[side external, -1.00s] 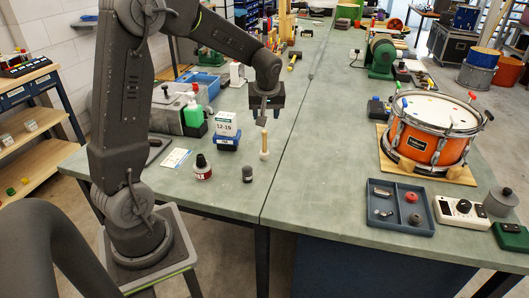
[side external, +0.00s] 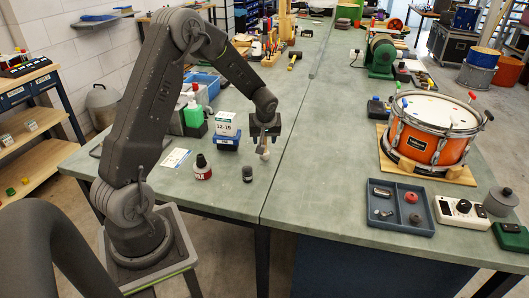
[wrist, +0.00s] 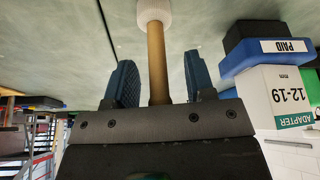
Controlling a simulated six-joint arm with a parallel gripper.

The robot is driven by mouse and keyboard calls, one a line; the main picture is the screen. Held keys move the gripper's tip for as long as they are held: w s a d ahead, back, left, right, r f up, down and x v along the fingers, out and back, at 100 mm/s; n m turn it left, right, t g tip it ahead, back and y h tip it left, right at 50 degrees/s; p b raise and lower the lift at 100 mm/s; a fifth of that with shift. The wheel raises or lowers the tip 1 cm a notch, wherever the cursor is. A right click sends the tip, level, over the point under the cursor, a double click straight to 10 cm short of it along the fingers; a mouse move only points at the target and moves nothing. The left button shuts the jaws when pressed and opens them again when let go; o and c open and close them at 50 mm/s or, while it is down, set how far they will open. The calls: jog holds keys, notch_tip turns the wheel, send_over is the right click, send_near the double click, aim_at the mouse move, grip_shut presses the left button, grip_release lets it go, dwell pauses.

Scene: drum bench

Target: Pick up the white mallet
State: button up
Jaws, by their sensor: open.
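The white mallet (wrist: 155,12) has a white head and a tan wooden handle. In the wrist view its handle runs between the two blue-padded fingers of my gripper (wrist: 158,82), with a gap on each side. The fingers are open and do not touch the handle. In the side view my gripper (side external: 264,142) is low over the bench, and only the mallet's lower part (side external: 265,155) shows beneath it; the rest is hidden by my gripper.
Just left of my gripper is a blue box (side external: 226,142) with a white 12-19 adapter carton (side external: 227,124) on it. The bench right of my gripper (side external: 315,170) is clear.

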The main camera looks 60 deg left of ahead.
jog(key=shift+c, duration=0.3)
grip_shut()
dwell(0.3)
